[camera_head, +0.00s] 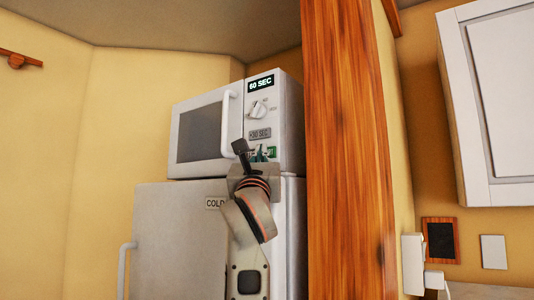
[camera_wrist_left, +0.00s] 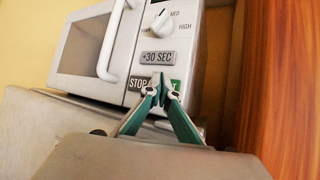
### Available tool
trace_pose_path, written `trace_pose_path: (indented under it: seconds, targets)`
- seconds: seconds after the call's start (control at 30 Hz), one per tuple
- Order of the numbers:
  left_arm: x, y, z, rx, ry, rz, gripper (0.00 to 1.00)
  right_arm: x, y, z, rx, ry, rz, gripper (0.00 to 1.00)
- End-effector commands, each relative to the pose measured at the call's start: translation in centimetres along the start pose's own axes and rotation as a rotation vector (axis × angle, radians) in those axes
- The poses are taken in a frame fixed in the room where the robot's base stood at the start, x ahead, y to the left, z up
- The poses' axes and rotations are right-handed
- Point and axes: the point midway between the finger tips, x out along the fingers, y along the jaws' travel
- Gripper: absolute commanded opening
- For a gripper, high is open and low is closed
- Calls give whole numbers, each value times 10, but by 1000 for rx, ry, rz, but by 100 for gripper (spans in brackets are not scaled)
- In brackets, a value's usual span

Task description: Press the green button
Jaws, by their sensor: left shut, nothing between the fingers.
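The white microwave (camera_head: 205,130) shows "60 SEC" on its display (camera_head: 261,84). Its green button (camera_wrist_left: 175,85) is low on the control panel, right of the dark STOP button (camera_wrist_left: 137,84) in the left wrist view. My left gripper (camera_wrist_left: 162,88) is shut and empty, with its green fingertips in front of the panel's lower part. The fingers partly hide the green button, leaving a "T" at its right end visible. In the head view the left gripper (camera_head: 262,154) is at the panel's bottom. I cannot tell whether the tips touch it. My right gripper is out of view.
The microwave stands on a white fridge (camera_head: 170,240) labelled COLD. A tall wooden panel (camera_head: 345,150) rises close on the right. The dial (camera_head: 257,109) and +30 SEC button (camera_head: 259,133) are above the gripper. A white cabinet (camera_head: 500,100) hangs farther right.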

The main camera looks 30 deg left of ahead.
Motion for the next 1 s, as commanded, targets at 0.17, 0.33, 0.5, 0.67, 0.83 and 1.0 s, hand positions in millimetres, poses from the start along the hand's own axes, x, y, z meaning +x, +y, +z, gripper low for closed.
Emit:
trace_pose_path:
  seconds: [0.17, 0.33, 0.5, 0.67, 0.83, 1.0]
  targets:
    - [0, 0, -1, 1, 1, 0, 0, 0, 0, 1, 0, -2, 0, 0]
    - [0, 0, -1, 1, 1, 0, 0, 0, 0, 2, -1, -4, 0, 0]
    - [2, -1, -2, 1, 1, 0, 0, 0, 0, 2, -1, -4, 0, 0]
    - [3, -2, -3, 2, 2, 0, 0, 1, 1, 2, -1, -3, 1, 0]
    - [4, -3, -4, 2, 3, 0, 0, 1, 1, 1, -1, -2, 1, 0]
    - [6, -4, -6, 3, 4, 0, 0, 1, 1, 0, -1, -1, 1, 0]
